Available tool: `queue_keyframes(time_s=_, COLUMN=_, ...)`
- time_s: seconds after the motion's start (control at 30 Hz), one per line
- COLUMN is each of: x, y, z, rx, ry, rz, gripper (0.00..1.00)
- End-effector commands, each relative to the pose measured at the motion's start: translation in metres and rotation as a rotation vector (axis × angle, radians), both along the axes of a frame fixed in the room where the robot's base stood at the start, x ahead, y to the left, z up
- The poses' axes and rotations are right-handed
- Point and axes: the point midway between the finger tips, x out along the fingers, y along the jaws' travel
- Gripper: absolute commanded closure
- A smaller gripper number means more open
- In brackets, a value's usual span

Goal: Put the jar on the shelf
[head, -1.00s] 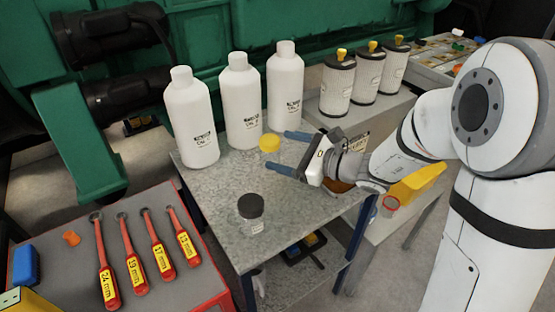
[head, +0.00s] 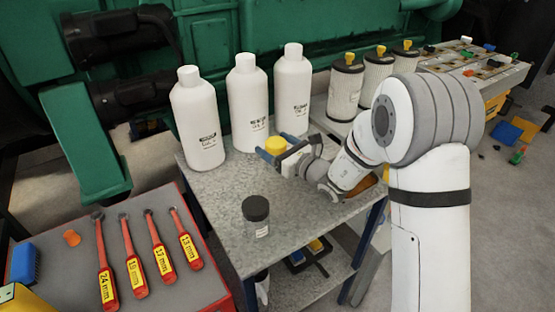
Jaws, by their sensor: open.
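A clear jar with a dark lid (head: 256,216) stands upright on the front part of the grey metal table (head: 215,180). The gripper is behind and apart from the dark-lidded jar. A lower shelf (head: 285,290) shows under the tabletop, partly hidden by it.
Three white bottles (head: 245,108) stand along the table's back edge. Several filter canisters with yellow tops (head: 346,85) stand behind to the right. A tool tray with red wrenches (head: 151,245) is at lower left. Dark and coloured items lie on the lower shelf.

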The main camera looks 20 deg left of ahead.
Motion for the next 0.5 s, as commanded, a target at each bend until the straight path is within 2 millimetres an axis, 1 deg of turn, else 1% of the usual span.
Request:
queue_keyframes(time_s=0.23, x=0.0011, y=0.0012, z=0.0002, rx=0.000, ry=0.000, rz=-0.001, gripper=0.23)
queue_keyframes(time_s=0.5, x=0.0011, y=0.0008, z=0.0003, rx=0.000, ry=0.000, rz=-0.001, gripper=0.45)
